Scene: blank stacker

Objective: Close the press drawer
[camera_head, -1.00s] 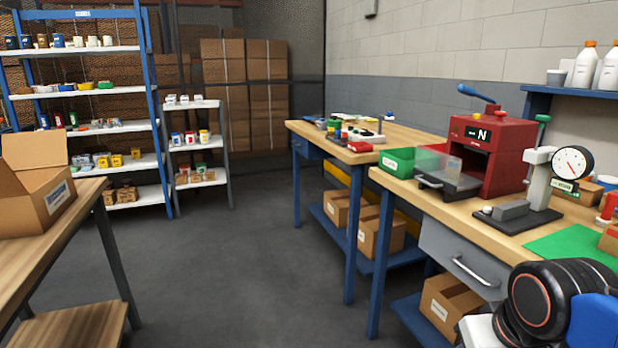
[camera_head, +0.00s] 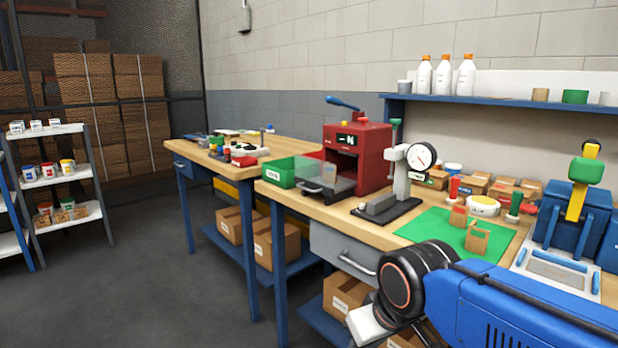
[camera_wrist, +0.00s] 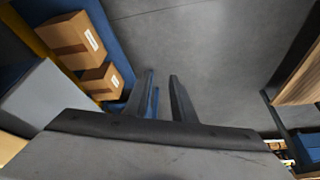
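The red press (camera_head: 358,155) stands on the wooden bench. Its drawer (camera_head: 328,187), a grey tray with a clear front panel, sticks out of the opening toward the left, so it is open. My gripper is mostly hidden behind my wrist in the head view, low in front of the bench and apart from the press. In the wrist view my gripper (camera_wrist: 161,76) points down past the bench. Its two dark fingers stand apart with nothing between them. The press is not in the wrist view.
A green bin (camera_head: 287,172) stands left of the drawer. A dial gauge stand (camera_head: 402,185) is right of the press. A grey bench drawer with a handle (camera_head: 357,263) is below. Cardboard boxes (camera_head: 277,244) sit on the lower shelf. The floor (camera_head: 160,290) at left is clear.

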